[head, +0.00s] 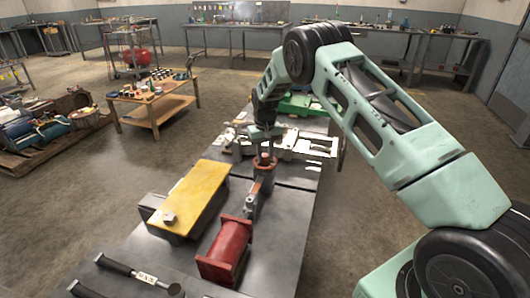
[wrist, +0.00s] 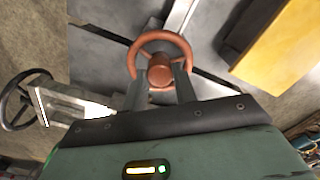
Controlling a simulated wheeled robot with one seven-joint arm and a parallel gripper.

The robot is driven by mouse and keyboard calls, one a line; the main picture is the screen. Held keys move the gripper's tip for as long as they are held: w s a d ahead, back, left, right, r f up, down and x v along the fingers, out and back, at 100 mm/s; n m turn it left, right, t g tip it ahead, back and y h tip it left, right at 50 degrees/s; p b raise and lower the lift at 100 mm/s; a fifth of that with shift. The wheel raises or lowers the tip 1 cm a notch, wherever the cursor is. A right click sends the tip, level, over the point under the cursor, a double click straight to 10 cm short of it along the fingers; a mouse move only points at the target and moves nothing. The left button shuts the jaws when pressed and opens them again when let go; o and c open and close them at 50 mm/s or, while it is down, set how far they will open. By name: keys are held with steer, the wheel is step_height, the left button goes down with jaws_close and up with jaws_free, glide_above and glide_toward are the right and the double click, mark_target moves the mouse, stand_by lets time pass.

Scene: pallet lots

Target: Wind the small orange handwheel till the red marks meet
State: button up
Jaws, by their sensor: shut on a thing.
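The small orange handwheel (wrist: 160,43) is at the upper middle of the wrist view, with a round hub and a ring rim. My gripper (wrist: 161,84) has its two fingers on either side of the hub, shut on it. In the head view my gripper (head: 265,148) points down over the orange-brown fitting (head: 263,178) on the dark bench. I cannot make out the red marks in either view.
A yellow-topped block (head: 192,190) and a red flanged cylinder (head: 226,250) stand close by on the bench. A black handwheel (wrist: 20,98) on a pale machine part shows at the left of the wrist view. A black handle (head: 125,272) lies at the near edge.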

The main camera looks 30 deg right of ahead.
steer(key=m, duration=0.4)
steer(key=shift+m, duration=0.3)
steer(key=m, duration=0.3)
steer(key=shift+m+p, duration=0.3)
steer(key=shift+p, duration=0.05)
steer(key=m, duration=0.4)
steer(key=shift+m, duration=0.3)
steer(key=m, duration=0.4)
steer(key=shift+m+p, duration=0.3)
steer(key=shift+p, duration=0.1)
steer(key=m, duration=0.3)
steer(key=shift+r, duration=0.1)
steer(key=m, duration=0.4)
steer(key=shift+p, duration=0.35)
steer(key=m, duration=0.3)
steer(key=shift+m, duration=2.3)
